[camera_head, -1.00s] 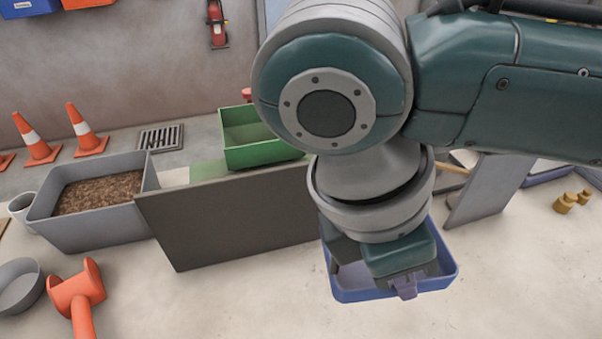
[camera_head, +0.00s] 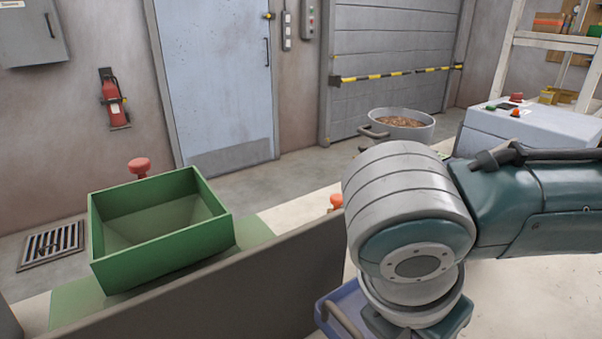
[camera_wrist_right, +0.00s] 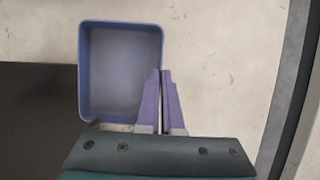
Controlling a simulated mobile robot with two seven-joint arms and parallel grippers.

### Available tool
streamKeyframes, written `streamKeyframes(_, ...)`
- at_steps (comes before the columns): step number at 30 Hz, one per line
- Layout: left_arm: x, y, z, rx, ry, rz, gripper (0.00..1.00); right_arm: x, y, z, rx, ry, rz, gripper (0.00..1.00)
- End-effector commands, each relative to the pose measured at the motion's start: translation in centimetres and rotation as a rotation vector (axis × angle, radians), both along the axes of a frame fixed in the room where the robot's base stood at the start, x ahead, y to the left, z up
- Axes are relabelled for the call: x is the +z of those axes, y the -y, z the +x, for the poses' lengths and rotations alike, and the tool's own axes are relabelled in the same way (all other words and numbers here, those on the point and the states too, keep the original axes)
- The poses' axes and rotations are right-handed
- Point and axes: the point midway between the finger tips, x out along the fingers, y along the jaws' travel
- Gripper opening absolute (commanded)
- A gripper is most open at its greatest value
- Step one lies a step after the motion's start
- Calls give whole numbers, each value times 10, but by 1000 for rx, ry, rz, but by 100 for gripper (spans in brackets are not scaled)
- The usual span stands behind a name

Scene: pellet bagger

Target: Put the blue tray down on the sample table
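The blue tray (camera_wrist_right: 120,68) is in the right wrist view, empty, with its inside facing the camera. My right gripper (camera_wrist_right: 162,76) has its two purple fingers close together on the tray's right wall, one on each side of it. In the head view the tray (camera_head: 328,317) shows at the bottom, partly hidden by my right wrist. The fingers are hidden there. How high the tray is above the pale surface below is hard to tell. I cannot make out the sample table for certain. My left gripper is not in view.
A dark upright panel (camera_head: 252,292) stands left of the tray; it also shows in the wrist view (camera_wrist_right: 35,112). Behind it is a green open hopper (camera_head: 165,225). A grey bin of pellets (camera_head: 402,122) and a white cabinet (camera_head: 535,130) stand farther back. Pale surface surrounds the tray's right side.

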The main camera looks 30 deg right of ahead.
Motion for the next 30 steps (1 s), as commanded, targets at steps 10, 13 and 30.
streamKeyframes(10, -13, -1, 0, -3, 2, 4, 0, -49, 0, 0, 1, -1, 0, 0)
streamKeyframes(13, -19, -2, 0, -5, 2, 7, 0, -66, 0, 0, -1, -2, 0, 0)
streamKeyframes(30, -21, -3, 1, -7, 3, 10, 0, -81, 0, 0, 1, 0, 1, 11)
